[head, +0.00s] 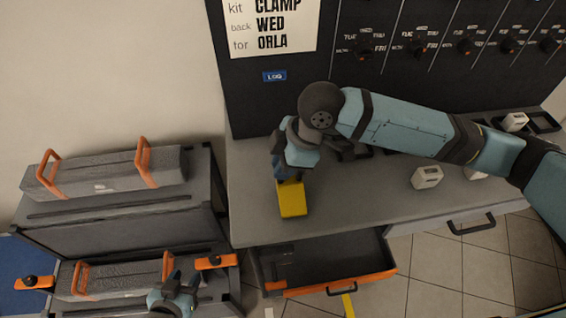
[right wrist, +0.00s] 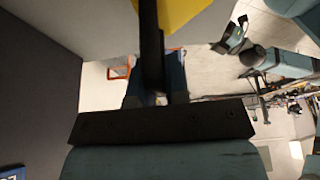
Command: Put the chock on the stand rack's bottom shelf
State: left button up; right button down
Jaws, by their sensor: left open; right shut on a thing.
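The yellow chock (head: 292,199) is held at the left end of the grey counter, in front of the dark panel. My right gripper (head: 285,178) is shut on its upper end. The chock also shows at the top of the right wrist view (right wrist: 182,12). I cannot tell whether it touches the counter. The grey stand rack (head: 120,232) is at the left, with one long grey case on its upper level and another lower down. My left gripper (head: 177,288) is open and empty in front of the lower case, partly cut off by the bottom edge.
The upper case (head: 110,172) and lower case (head: 120,279) have orange handles. An open drawer (head: 330,287) with an orange front juts out below the counter (head: 350,205). A white block (head: 426,177) stands on the counter. Tiled floor is clear at the lower right.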

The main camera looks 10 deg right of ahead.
jog(key=shift+f, duration=0.1)
jog(key=c, duration=1.1)
grip_release()
